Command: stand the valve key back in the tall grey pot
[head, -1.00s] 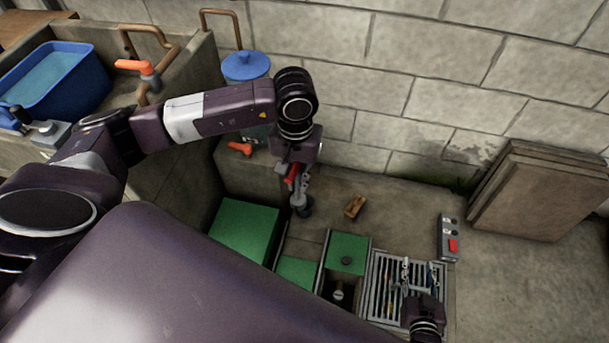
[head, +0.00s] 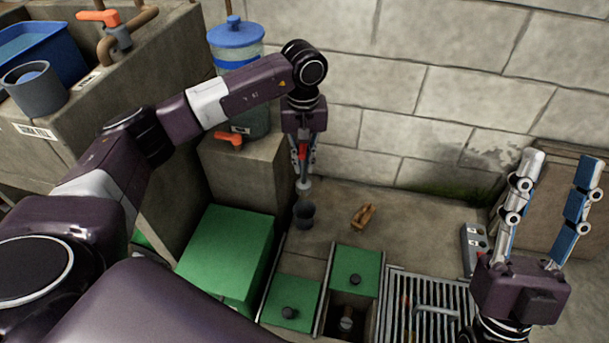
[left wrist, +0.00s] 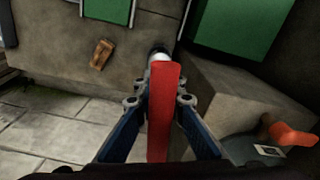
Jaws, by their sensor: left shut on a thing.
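The valve key (head: 302,153) has a red handle and a pale lower end. My left gripper (head: 303,168) is shut on it and holds it upright; the red handle (left wrist: 165,105) fills the middle of the left wrist view between the fingers. The tall grey pot (head: 305,216) stands on the floor directly below the key. The key's pale end shows just above the pot's rim in the head view; whether it has entered the mouth I cannot tell. My right gripper (head: 552,170) is open and empty, raised at the right.
A wooden piece (head: 364,216) lies on the floor right of the pot. Green lids (head: 228,250) and a floor grate (head: 425,300) lie in front. A blue-lidded container (head: 236,45) stands on a ledge behind left. A second grey pot (head: 36,90) sits on the stone basin.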

